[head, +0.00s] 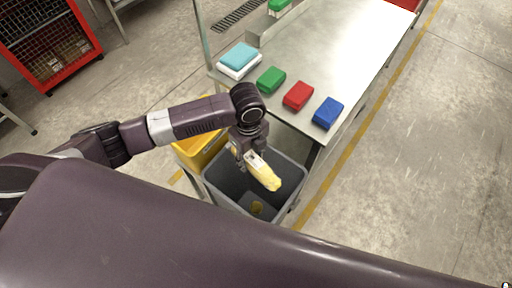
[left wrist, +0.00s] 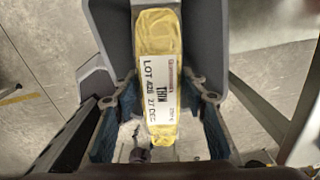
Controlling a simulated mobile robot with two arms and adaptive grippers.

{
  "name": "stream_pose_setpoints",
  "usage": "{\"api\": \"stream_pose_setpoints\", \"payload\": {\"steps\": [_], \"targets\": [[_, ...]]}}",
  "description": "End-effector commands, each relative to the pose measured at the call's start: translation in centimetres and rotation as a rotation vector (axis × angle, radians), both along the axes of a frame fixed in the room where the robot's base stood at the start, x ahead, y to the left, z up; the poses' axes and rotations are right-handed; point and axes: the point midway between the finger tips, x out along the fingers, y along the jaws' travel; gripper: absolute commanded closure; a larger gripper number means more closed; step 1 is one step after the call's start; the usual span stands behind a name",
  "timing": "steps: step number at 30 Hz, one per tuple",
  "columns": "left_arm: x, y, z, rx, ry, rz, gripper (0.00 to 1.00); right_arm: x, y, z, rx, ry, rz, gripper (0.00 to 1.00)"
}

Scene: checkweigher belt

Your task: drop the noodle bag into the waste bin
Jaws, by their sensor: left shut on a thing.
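The noodle bag (head: 266,176) is a yellow pack with a white label. It also shows in the left wrist view (left wrist: 158,40), where the label has lot and date print. My left gripper (head: 247,160) is shut on one end of the bag. It holds the bag tilted over the open mouth of the grey waste bin (head: 222,196). The bin's grey wall shows behind the bag in the left wrist view (left wrist: 108,30). My right gripper is not in view.
A small yellowish thing (head: 257,208) lies in the bin. A yellow container (head: 196,150) stands beside it. The steel table (head: 325,50) behind bears a green pack (head: 271,79), a red pack (head: 298,95), a blue pack (head: 328,112) and a teal-and-white stack (head: 239,60).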

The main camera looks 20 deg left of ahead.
Motion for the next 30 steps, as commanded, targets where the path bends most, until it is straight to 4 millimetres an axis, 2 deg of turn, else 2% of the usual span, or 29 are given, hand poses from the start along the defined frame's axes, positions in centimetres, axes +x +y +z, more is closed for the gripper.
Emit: {"api": "stream_pose_setpoints", "payload": {"steps": [1,6,12,20,30], "targets": [[0.6,-0.2,0.4,0.0,-0.005,-0.094,0.93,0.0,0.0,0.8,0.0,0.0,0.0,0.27],[1.8,-0.6,0.1,0.006,-0.015,-0.394,0.93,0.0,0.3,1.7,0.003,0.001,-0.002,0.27],[2.6,-0.8,-0.2,0.012,-0.022,-0.603,0.93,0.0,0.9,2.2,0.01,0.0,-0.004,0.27],[2.8,-0.8,-1.2,0.013,-0.023,-0.658,0.93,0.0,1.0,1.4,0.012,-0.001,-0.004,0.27],[2.8,-0.8,-4.8,0.014,-0.023,-0.656,0.93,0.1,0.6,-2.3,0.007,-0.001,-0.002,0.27]]}}
